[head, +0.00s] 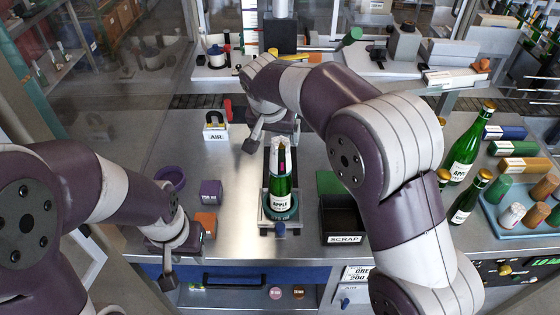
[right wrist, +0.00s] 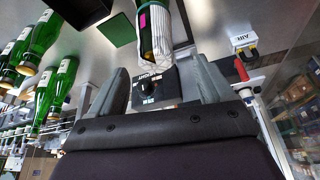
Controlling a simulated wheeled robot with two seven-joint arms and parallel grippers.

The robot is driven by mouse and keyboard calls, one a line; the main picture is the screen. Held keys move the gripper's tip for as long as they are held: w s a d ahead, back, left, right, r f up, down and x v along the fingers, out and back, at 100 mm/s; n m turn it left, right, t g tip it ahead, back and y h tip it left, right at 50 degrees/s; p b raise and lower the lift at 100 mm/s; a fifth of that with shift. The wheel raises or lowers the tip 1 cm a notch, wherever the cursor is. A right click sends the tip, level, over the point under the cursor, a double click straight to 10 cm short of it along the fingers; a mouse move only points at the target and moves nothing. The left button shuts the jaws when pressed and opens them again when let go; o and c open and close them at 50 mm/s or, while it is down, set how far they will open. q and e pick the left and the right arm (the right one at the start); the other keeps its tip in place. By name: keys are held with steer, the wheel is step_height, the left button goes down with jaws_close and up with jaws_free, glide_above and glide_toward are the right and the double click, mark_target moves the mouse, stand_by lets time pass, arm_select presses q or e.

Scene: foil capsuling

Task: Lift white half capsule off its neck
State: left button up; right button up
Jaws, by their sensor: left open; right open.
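A green bottle (head: 281,192) stands upright in a holder (head: 266,214) on the metal table. The white half capsule (head: 274,158) is on its neck, beside a dark strip with a pink patch. In the right wrist view the white half capsule (right wrist: 158,32) covers one side of the neck, with the pink patch at its edge. My right gripper (head: 273,138) is open just behind the bottle top; in the right wrist view its fingers (right wrist: 160,85) are spread apart, with the capsule beyond them. My left gripper (head: 172,262) is open and empty at the front left, away from the bottle.
A black scrap bin (head: 343,240) stands right of the bottle. Purple (head: 210,193) and orange (head: 206,222) blocks and a purple ring (head: 171,177) lie left. An AIR block (head: 215,131) is behind left. Several bottles and a blue tray (head: 513,235) are at the right.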

mark_target(281, 142)
steer(key=p+x, duration=0.3)
steer(key=x, duration=0.1)
steer(key=shift+d+r, duration=0.1)
steer(key=shift+d, duration=0.25)
steer(key=shift+f, duration=0.3)
steer(key=shift+w+f, duration=0.15)
steer(key=shift+w, duration=0.05)
steer(key=c, duration=0.7)
steer(key=shift+c, duration=0.2)
